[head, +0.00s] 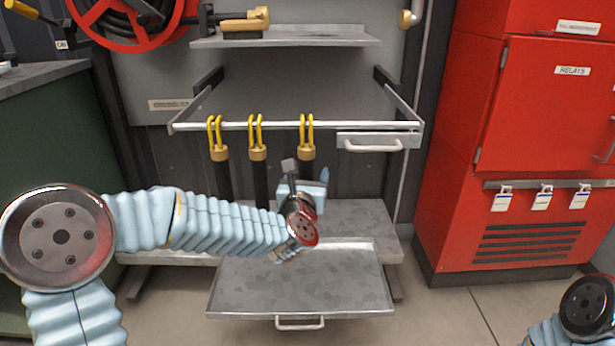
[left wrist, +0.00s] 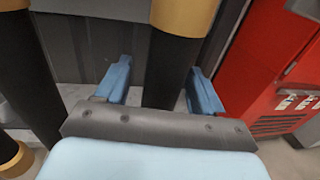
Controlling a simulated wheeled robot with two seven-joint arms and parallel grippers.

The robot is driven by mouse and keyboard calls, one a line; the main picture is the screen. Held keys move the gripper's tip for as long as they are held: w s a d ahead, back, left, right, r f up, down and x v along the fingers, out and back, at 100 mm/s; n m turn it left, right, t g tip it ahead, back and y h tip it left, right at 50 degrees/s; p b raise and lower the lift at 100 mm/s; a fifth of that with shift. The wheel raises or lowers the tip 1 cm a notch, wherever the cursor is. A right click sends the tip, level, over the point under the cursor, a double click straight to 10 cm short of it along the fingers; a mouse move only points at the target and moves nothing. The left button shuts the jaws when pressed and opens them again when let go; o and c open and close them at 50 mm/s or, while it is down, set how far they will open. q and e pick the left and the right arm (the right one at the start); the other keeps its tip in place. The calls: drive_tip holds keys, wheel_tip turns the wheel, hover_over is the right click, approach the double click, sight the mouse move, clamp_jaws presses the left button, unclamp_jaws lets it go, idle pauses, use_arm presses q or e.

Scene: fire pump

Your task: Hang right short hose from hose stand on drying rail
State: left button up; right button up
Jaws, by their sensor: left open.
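Three short black hoses with brass collars and yellow double loops hang side by side at the silver drying rail (head: 370,126). The right short hose (head: 307,153) is the rightmost of them; its lower part is hidden behind my left arm. My left gripper (head: 312,190) is in front of this hose, below its collar. In the left wrist view, its blue open fingers (left wrist: 160,85) stand on either side of the black hose (left wrist: 173,62), with gaps on both sides. The brass collar (left wrist: 185,14) is above them. My right gripper is out of view.
The middle hose (head: 260,180) and left hose (head: 222,175) hang just left. A small drawer (head: 378,140) with a handle sits under the rail's right end. A grey tray (head: 300,290) juts out below. A red cabinet (head: 560,100) stands at right.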

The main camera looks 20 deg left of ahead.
use_arm(q)
drive_tip(key=shift+s, duration=0.1)
drive_tip(key=s+d+b, duration=0.1)
drive_tip(key=s+d, duration=0.1)
drive_tip(key=s, duration=1.1)
wheel_tip(320, 180, down, 23)
drive_tip(key=d+m+g+h+p, duration=0.3)
drive_tip(key=m+g+h+p, duration=0.4)
drive_tip(key=m, duration=1.2)
drive_tip(key=s+f+m+g+p, duration=0.2)
drive_tip(key=s+f+m+g, duration=0.8)
drive_tip(key=s+f+m, duration=0.6)
drive_tip(key=shift+s+d+f+m+y, duration=0.35)
drive_tip(key=shift+s+f+y, duration=0.1)
drive_tip(key=shift+s, duration=0.15)
